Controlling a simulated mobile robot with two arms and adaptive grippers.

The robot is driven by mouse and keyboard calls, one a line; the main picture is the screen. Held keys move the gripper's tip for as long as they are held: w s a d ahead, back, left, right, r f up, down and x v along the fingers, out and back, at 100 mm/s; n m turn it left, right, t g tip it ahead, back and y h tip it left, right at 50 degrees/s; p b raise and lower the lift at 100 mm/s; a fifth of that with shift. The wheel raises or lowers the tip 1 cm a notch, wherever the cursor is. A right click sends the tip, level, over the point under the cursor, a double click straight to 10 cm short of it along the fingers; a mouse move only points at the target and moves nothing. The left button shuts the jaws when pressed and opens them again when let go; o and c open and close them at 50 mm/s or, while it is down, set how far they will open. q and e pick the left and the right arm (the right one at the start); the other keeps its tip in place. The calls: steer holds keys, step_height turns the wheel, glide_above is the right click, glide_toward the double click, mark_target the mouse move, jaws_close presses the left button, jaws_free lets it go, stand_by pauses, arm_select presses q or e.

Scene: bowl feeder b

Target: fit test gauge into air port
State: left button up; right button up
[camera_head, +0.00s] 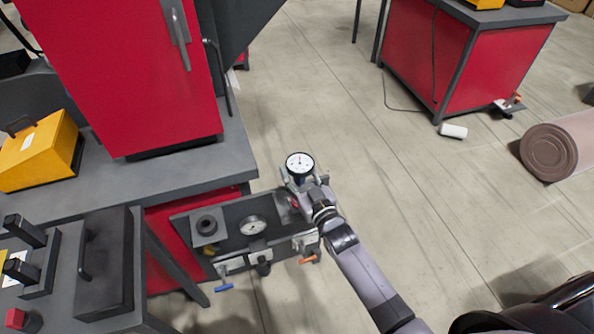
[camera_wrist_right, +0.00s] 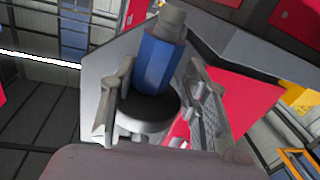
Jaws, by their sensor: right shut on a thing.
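The test gauge (camera_head: 299,164), with a round white dial and dark rim, is held above the far right corner of the dark panel. My right gripper (camera_head: 305,182) is shut on it. In the right wrist view, the fingers of my right gripper (camera_wrist_right: 163,105) stand either side of a dark round body, with a blue hexagonal fitting (camera_wrist_right: 158,62) and grey tip beyond it. The panel (camera_head: 230,240) carries a dark ring-shaped fitting (camera_head: 207,225). I cannot tell for certain which fitting is the air port. My left gripper is not in view.
A second dial gauge (camera_head: 252,225) sits on the panel. Blue (camera_head: 224,288) and orange (camera_head: 308,260) valve handles line its front edge. A red machine (camera_head: 140,80) stands on the grey bench behind.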

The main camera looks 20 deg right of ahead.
step_height(320, 180, down, 6)
steer(key=b, duration=0.4)
steer(key=shift+r, duration=0.2)
stand_by(0.5)
steer(key=shift+f+b, duration=0.55)
steer(key=shift+f, duration=1.05)
stand_by(5.0)
